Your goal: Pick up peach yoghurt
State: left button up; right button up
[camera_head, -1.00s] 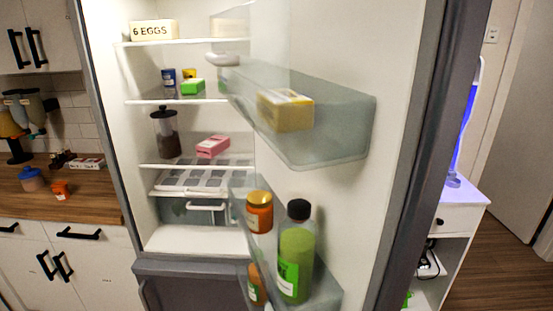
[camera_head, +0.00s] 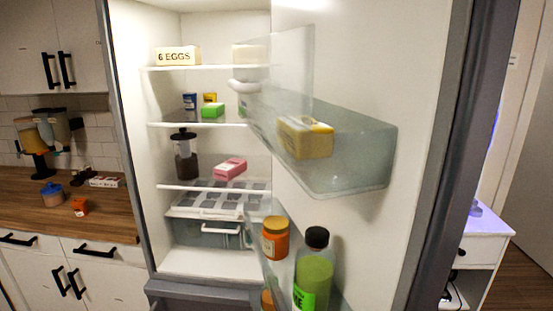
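No label reading peach yoghurt can be read, so I cannot tell which item it is. A small orange tub (camera_head: 80,207) stands on the wooden counter at the left. In the open fridge, a pink box (camera_head: 230,168) lies on the third shelf beside a dark jar (camera_head: 186,158). An orange jar (camera_head: 275,238) with a yellow-brown lid stands in the lower door bin. A small blue tub (camera_head: 190,101), a yellow tub (camera_head: 210,98) and a green box (camera_head: 212,110) sit on the second shelf. Neither of my grippers is in view.
The open fridge door (camera_head: 400,60) fills the right side. Its upper bin (camera_head: 350,180) holds a yellow box (camera_head: 305,138), and the lower bin a green bottle (camera_head: 314,270). A "6 EGGS" carton (camera_head: 177,56) sits on the top shelf. A white side table (camera_head: 482,250) stands beyond the door.

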aim_at(79, 206)
jog(key=u, duration=1.4)
jog(key=z, duration=0.6)
jog(key=i+j+z, duration=0.15)
jog(key=j+z, duration=0.25)
jog(key=j, duration=0.2)
jog(key=j+z, duration=0.4)
jog(key=j, duration=0.25)
jog(key=j+z, duration=0.45)
jog(key=j, duration=0.2)
